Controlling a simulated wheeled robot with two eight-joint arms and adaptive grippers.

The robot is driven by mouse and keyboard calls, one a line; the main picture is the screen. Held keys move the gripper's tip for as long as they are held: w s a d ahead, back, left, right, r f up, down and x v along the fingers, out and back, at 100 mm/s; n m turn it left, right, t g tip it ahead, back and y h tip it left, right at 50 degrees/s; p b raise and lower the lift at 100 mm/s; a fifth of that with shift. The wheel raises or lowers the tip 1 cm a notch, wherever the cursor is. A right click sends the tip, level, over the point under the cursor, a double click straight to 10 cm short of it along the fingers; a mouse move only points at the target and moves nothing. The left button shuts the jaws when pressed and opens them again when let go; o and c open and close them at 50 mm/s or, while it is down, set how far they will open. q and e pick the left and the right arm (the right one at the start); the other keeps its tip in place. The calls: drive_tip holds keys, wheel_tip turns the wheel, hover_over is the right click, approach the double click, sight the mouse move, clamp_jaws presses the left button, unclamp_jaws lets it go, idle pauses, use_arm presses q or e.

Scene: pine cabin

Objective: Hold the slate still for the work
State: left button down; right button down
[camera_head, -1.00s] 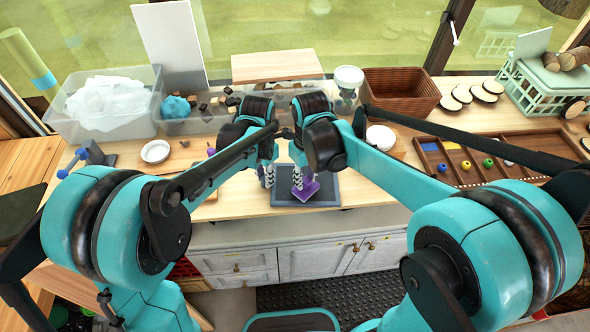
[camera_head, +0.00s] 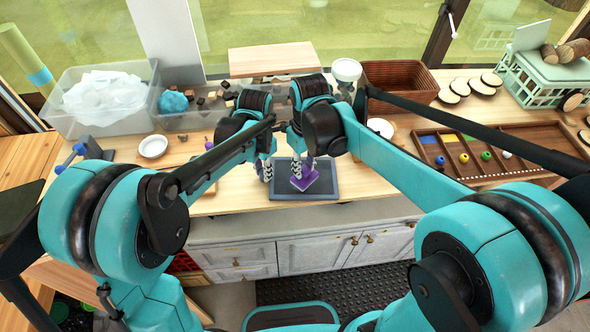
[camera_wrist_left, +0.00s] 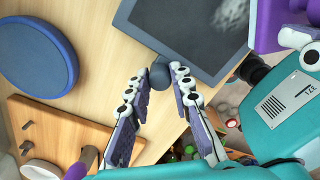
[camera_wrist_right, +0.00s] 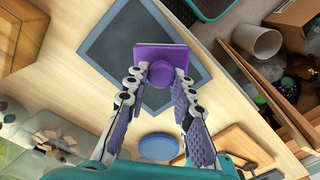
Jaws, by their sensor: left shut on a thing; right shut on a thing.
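The slate (camera_head: 325,187), a dark board with a grey frame, lies flat near the bench's front edge. My left gripper (camera_head: 267,173) is at its left side, shut on a round dark grey knob (camera_wrist_left: 159,75) at the frame's edge in the left wrist view. That view also shows a whitish smear on the slate (camera_wrist_left: 190,45). My right gripper (camera_head: 298,170) is over the slate, shut on the round knob of a purple square block (camera_head: 318,184). The block also shows over the slate in the right wrist view (camera_wrist_right: 150,52); whether it touches the surface I cannot tell.
A blue round disc (camera_wrist_left: 35,50) and a wooden board (camera_wrist_left: 60,140) lie near my left gripper. A white bowl (camera_head: 153,147) and a clear tub (camera_head: 65,122) stand left. A brown basket (camera_head: 400,77) and a wooden tray (camera_head: 470,172) stand right. The bench right of the slate is clear.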

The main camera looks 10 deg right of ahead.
drive_tip(key=shift+r, duration=2.4)
drive_tip(key=shift+f, duration=0.1)
